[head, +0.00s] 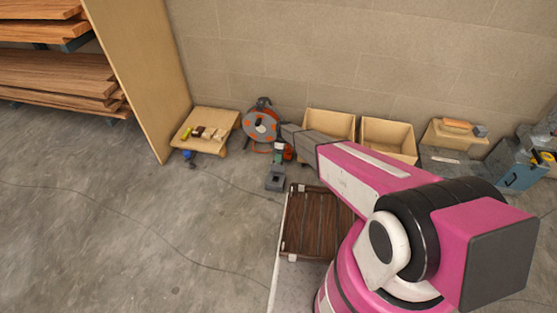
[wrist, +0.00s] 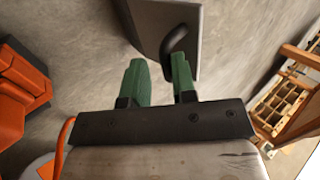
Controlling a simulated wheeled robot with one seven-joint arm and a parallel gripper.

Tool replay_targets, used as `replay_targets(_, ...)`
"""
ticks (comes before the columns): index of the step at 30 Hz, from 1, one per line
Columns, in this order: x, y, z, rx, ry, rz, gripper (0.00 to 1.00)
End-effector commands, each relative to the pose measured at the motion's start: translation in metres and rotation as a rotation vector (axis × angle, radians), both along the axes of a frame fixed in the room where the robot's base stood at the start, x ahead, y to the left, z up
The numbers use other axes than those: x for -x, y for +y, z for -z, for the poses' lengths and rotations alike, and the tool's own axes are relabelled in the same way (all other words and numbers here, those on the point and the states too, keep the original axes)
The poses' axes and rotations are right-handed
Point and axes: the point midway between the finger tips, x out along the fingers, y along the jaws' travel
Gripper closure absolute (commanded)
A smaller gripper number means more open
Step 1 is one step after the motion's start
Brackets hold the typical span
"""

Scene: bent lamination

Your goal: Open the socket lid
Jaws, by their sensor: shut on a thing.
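The socket is a small grey box (head: 275,181) on the floor below the orange cable reel in the head view. In the wrist view its grey lid (wrist: 145,22) shows at the top, with a dark curved handle (wrist: 177,39) beside it. My gripper (wrist: 160,62) has green fingers, one on each side of a narrow gap, with their tips at the lid's handle. It is shut on the lid at this handle. The exact contact is partly hidden by the fingers. In the head view my gripper (head: 278,153) is small, just above the box.
An orange-and-grey cable reel (head: 261,126) stands close behind. A low wooden board with small items (head: 205,133) is to the left, and open wooden bins (head: 388,138) are to the right. A dark slatted crate (head: 302,222) lies nearer. The floor at left is mostly clear.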

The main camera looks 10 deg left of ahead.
Motion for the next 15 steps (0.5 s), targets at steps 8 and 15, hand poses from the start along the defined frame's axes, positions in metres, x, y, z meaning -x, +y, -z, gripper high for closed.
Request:
replay_targets(8,-0.0105,-0.0008,0.0176,0.007,-0.036,-0.001,1.0)
replay_targets(15,-0.0104,-0.0006,0.0175,0.008,-0.035,-0.001,0.7)
